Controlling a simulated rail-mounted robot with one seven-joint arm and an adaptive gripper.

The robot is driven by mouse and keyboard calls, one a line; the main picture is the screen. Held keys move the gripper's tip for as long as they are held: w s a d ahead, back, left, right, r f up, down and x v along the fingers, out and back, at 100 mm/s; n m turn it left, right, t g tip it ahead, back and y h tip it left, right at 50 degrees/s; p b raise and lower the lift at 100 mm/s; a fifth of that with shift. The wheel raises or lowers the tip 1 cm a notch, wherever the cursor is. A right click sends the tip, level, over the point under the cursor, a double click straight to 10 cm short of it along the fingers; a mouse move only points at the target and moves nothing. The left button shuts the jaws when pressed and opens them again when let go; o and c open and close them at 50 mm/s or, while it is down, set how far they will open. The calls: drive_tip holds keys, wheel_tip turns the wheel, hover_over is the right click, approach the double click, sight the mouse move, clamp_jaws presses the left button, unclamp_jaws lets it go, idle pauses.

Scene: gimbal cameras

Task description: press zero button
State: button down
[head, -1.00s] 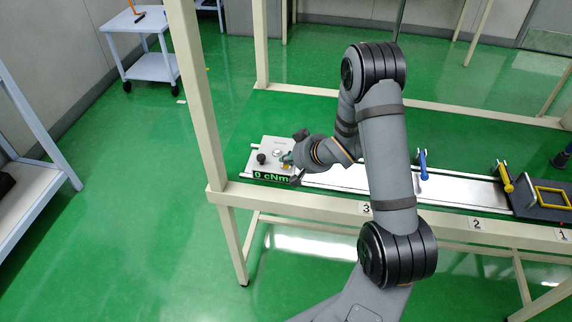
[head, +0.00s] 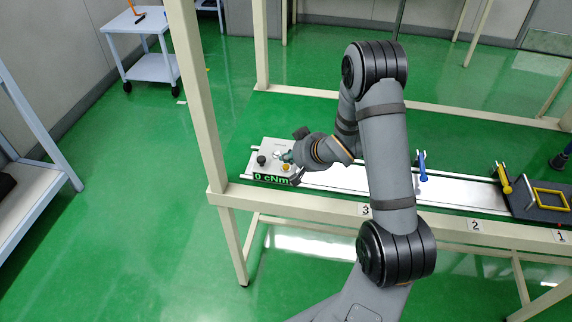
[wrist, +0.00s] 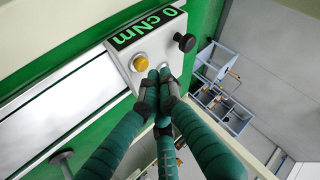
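The meter box (head: 257,150) is a light grey unit at the left end of the rail. Its display (head: 272,178) reads "0 cNm" in green; it also shows in the wrist view (wrist: 146,27). A yellow round button (wrist: 140,63) sits on the box top, and it shows in the head view (head: 285,167). I cannot read a label on it. My gripper (wrist: 161,75) has green fingers with their tips drawn together and nothing seen between them. The tips are right beside the yellow button in the wrist view. I cannot tell whether they touch the box.
A black knob (wrist: 184,40) stands on the box near the display. A rail (head: 340,178) runs right, with a blue-handled clamp (head: 422,163) and a yellow-handled one (head: 504,178). A frame post (head: 198,100) rises left of the box. A trolley (head: 148,66) stands far behind.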

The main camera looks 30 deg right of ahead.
sight(287, 168)
wheel_tip(287, 168, up, 5)
drive_tip(key=p, duration=0.4)
drive_tip(key=shift+a, duration=0.1)
idle(0.9)
